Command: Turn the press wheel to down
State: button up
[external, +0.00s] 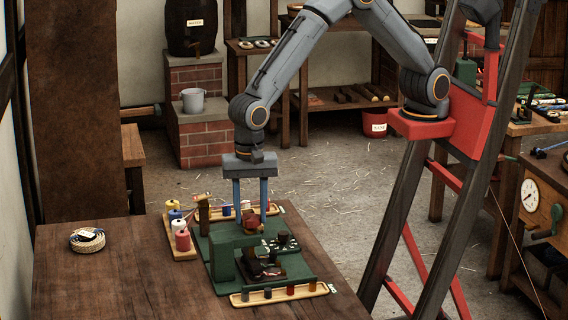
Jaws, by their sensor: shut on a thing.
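A green press (223,258) stands on a green base on the wooden table. A small dark red part (252,225), which looks like the press wheel, sits on its far side. My gripper (250,221) points straight down over the press, with its two blue fingers on either side of this red part. The fingers are shut on it. The green body of the press hides part of the wheel and the fingertips, and the wheel's turned position is too small to read.
Yellow trays with colored pieces lie behind and in front (281,293) of the press. The table's front left is clear.

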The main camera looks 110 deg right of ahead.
aim_at(250, 217)
jog(key=shift+w+r, duration=0.1)
jog(key=o, duration=1.1)
jog(key=shift+c, duration=0.2)
notch_tip(250, 217, up, 8)
jog(key=b, duration=0.2)
jog(key=shift+b, duration=0.3)
jog(key=s+d+f+n+b, duration=0.1)
jog(key=s+d+f+n, duration=0.2)
jog(key=s+d+n, duration=0.7)
jog(key=s+d+f+n+t+b, duration=0.1)
jog(key=s+d+f+n, duration=0.3)
jog(key=s+d+n, duration=0.5)
jog(key=s+d, duration=0.3)
jog(key=d, duration=0.1)
jog(key=shift+s+d+f+n+b, duration=0.2)
jog(key=shift+s+f+n+b, duration=0.1)
jog(key=shift+s+n, duration=0.1)
